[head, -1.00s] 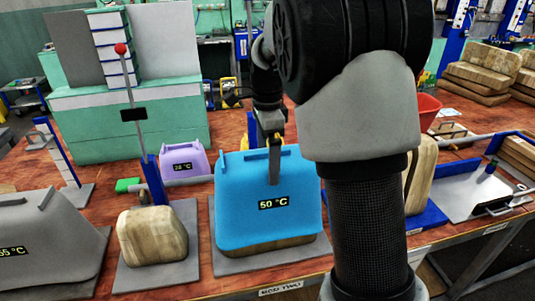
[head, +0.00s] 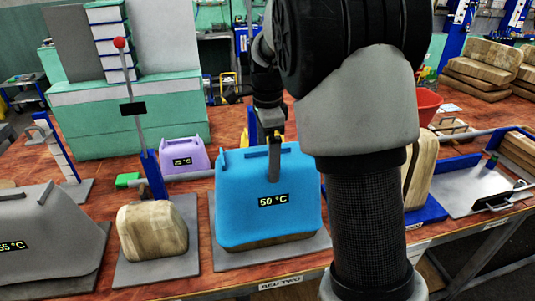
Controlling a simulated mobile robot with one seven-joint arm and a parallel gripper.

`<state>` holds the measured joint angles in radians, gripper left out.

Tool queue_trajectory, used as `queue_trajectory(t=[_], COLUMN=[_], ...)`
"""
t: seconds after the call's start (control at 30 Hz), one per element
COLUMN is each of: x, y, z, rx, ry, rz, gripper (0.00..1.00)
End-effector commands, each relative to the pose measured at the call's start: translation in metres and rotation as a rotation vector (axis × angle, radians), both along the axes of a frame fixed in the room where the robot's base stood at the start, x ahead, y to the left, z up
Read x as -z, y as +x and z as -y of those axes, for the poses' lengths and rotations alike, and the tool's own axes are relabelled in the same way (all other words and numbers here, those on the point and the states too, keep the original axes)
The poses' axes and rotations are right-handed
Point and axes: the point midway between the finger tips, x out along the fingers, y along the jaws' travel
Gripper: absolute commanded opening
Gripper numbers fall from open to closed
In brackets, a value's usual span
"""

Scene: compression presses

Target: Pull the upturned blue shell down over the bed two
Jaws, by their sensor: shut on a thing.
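The blue shell (head: 240,190), with a "50 °C" display, sits upright over a wooden block (head: 270,241) on the grey plate of bed two (head: 225,262). Only a low strip of the block shows below the shell's rim. My gripper (head: 274,165) comes down from above at the shell's top bar and is shut on the shell there. One finger lies in front of the shell's face; the exact grip behind it is hidden. The "BED TWO" label (head: 281,283) is on the table edge in front.
Left are a bare wooden block (head: 152,232) with a tall red-knobbed lever (head: 133,95) and a grey shell (head: 45,235). A purple shell (head: 185,155) stands behind. My arm hides the area just right; a blue-edged press (head: 485,185) lies beyond.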

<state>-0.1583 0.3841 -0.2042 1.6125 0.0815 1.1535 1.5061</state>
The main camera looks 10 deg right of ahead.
Motion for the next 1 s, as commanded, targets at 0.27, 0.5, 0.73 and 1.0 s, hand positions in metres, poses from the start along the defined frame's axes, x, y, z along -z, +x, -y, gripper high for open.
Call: queue_trajectory(t=[0.27, 0.5, 0.73, 1.0], x=[0.004, 0.005, -0.005, -0.064], y=[0.0, 0.0, 0.001, 0.001], z=[0.0, 0.0, 0.0, 0.0], rx=[0.0, 0.0, 0.0, 0.0], ry=[0.0, 0.0, 0.0, 0.0], rz=[0.001, 0.001, 0.002, 0.006], gripper=[0.5, 1.0, 1.0, 1.0])
